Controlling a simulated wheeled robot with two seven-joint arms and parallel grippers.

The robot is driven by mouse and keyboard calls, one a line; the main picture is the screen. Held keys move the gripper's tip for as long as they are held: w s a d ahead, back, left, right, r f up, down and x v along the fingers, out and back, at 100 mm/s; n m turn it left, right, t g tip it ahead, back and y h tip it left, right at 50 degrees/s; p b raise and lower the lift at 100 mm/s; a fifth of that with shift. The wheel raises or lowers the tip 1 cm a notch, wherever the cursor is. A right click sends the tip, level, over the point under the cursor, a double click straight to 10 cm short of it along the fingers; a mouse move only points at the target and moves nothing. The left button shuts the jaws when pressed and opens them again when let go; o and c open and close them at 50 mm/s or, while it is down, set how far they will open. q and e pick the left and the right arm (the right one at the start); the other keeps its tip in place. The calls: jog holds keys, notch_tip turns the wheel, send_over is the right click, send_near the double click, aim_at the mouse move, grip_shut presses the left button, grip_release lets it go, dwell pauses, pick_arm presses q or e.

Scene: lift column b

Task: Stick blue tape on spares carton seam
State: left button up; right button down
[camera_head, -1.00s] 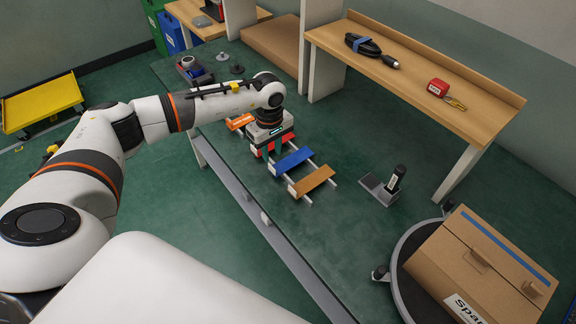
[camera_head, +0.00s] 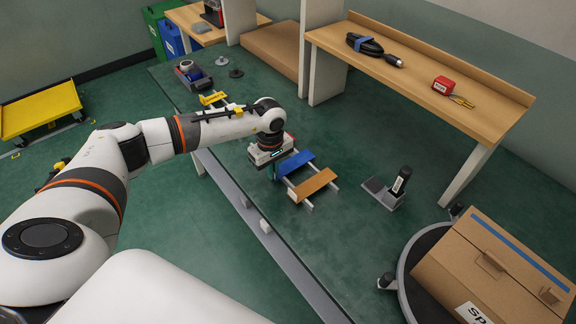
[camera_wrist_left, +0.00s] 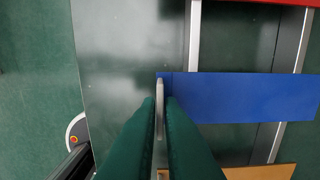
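A blue tape strip (camera_head: 295,162) lies across a pale two-rail rack on the green bench; it also shows in the left wrist view (camera_wrist_left: 250,98). My left gripper (camera_wrist_left: 160,103) points down at its near-left end, with a green finger on each side of a thin grey upright tab. I cannot tell whether the fingers press on the tab. The spares carton (camera_head: 480,265) stands on a round dark stand at lower right. A blue band (camera_head: 520,250) runs along its top, and its label is partly cut off. My right gripper is not in view.
An orange-tan strip (camera_head: 313,184) lies in front of the blue one, and a red strip (camera_wrist_left: 285,2) behind. A grey holder with a black upright part (camera_head: 388,190) stands right of the rack. A wooden shelf (camera_head: 420,75) with cable and red box overhangs behind.

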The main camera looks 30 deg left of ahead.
pick_arm(q)
grip_shut()
jog(key=shift+r, duration=0.2)
jog(key=shift+r+p, duration=1.65)
jog(key=shift+r, duration=0.8)
jog(key=shift+r+p, duration=0.75)
jog(key=shift+r, duration=0.65)
